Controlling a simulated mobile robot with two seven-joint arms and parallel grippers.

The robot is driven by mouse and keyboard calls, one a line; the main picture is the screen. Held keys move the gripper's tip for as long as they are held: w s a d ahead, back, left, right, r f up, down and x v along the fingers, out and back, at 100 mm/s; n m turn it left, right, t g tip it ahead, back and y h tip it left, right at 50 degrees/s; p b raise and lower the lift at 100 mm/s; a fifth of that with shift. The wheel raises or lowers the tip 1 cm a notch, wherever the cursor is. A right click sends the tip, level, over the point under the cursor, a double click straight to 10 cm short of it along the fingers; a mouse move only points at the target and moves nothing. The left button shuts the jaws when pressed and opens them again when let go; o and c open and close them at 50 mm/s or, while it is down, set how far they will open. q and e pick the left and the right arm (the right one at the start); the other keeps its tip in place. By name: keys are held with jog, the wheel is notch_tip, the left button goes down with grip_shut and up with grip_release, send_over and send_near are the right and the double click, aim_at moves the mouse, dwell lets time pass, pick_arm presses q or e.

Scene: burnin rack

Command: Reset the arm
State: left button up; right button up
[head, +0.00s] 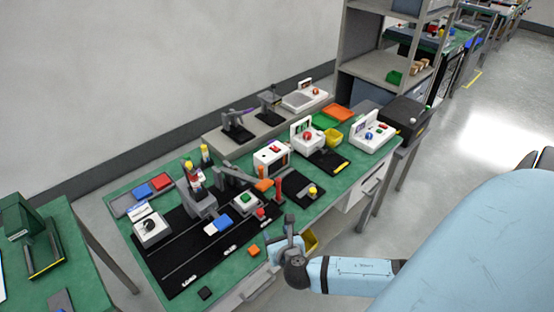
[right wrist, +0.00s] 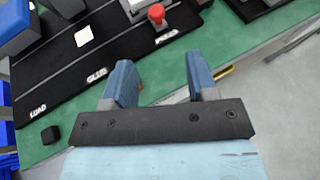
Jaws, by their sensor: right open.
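My right arm (head: 345,275) comes in from the right in the head view. Its gripper (head: 284,238) is at the front edge of the green bench (head: 127,205), beside the black mat. In the right wrist view the two blue fingers (right wrist: 161,80) stand apart with nothing between them. Green bench top and its edge show beyond them. An orange block (head: 254,250) lies on the bench left of the gripper in the head view. My left gripper is not in view.
A black mat (head: 185,262) carries a white box with a dial (head: 151,229) and a grey fixture (head: 202,203). A red button (right wrist: 156,14) is beyond the fingers. A black cube (head: 205,293) lies near the front edge. Open floor (head: 480,120) is at the right.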

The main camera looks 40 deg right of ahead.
dwell(0.5)
jog(key=s+a+f+m+y, duration=0.1)
jog(key=s+a+m+y, duration=0.3)
jog(key=m, duration=1)
jog(key=s+a+f+m+g+y, duration=0.1)
jog(key=s+a+m+y, duration=0.3)
jog(key=s+a+m, duration=0.4)
jog(key=a+m, duration=0.2)
jog(key=m, duration=0.4)
jog(key=shift+s+f+m+g, duration=0.15)
jog(key=shift+s+m+g, duration=0.15)
jog(key=shift+m, duration=0.1)
